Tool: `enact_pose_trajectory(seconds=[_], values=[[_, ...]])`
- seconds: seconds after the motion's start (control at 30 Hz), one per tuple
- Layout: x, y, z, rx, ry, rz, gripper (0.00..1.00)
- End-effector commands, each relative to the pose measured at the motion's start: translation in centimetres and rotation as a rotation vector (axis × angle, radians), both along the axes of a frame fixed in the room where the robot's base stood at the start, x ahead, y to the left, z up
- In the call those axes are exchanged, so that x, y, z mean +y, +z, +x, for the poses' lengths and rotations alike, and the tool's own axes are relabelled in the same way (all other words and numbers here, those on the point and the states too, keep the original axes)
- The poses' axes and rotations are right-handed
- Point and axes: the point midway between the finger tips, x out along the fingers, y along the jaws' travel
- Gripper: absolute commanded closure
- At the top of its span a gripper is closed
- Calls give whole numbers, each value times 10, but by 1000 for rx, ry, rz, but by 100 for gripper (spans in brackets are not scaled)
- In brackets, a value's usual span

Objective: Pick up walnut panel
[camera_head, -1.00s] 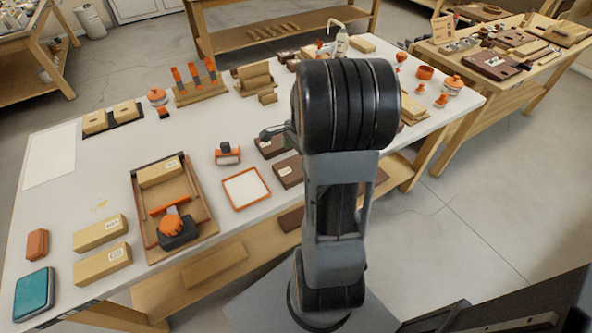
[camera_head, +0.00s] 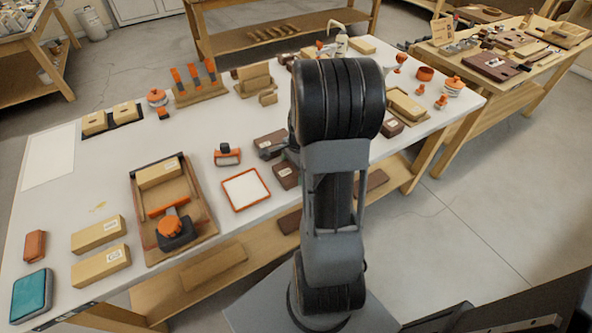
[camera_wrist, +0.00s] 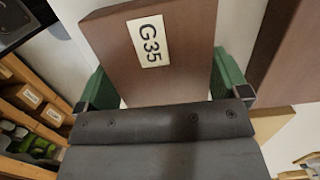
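A walnut panel (camera_wrist: 187,38) with a white "G35" label fills the upper middle of the wrist view. My gripper (camera_wrist: 162,72) has its green fingers on either side of the panel's near part. It looks open, with a narrow light gap beside the left finger; I cannot tell whether the right finger touches. In the head view, dark brown panels lie on the bench left of my arm: one panel (camera_head: 268,141) and another (camera_head: 286,176). My arm hides much of that area, and I cannot tell which of them is G35.
Another brown panel (camera_wrist: 284,50) is close at the right of the wrist view. An orange-rimmed white tray (camera_head: 245,189) and an orange-handled tool (camera_head: 227,155) lie left of my arm. A wooden tray (camera_head: 138,205) stands farther left. Light wood blocks (camera_head: 98,233) lie beyond it.

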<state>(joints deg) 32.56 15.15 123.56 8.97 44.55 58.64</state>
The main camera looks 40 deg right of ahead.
Motion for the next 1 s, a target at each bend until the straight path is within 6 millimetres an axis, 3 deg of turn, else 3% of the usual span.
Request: enact_pose_trajectory(seconds=[0.23,0.63,0.83,1.0], values=[[0,0,0,0,0,0,34],[0,8,0,-1,0,0,35],[0,36,1,-5,-1,-3,35],[15,71,-26,-8,0,-4,35]])
